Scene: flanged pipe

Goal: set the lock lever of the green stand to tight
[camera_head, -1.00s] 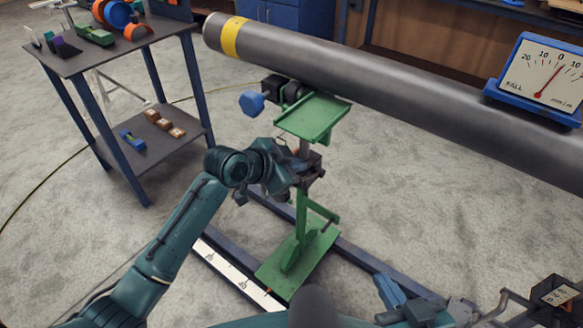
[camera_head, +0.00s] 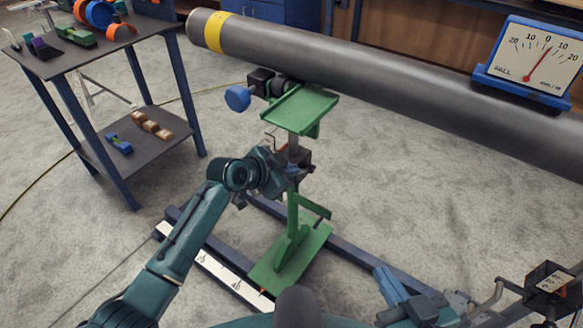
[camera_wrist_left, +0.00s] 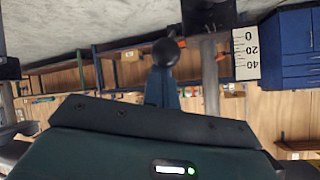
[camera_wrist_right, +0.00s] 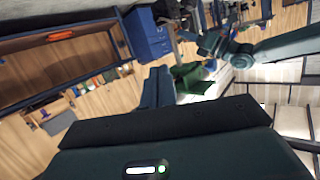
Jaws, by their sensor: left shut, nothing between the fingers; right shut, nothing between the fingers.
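The green stand (camera_head: 289,250) stands upright on its base plate under the pipe's left part. A dark clamp block (camera_head: 300,158) sits on its post below the green top plate (camera_head: 300,108). In the left wrist view a round black knob (camera_wrist_left: 166,52), probably the lock lever's end, shows right at my left fingertips; I cannot tell whether they touch. The lever's setting is not readable. My left gripper (camera_head: 290,178) is shut and empty beside the clamp block, and partly hides it. My right gripper (camera_head: 385,280) is shut and empty at the lower right, away from the stand.
The grey pipe (camera_head: 380,80) with a yellow band crosses above the stand and carries a dial gauge (camera_head: 531,56), needle just right of 0. A blue hand knob (camera_head: 238,98) sticks out left of the top plate. A shelf table (camera_head: 150,160) stands left. A scale (camera_head: 225,272) lies along the floor rail.

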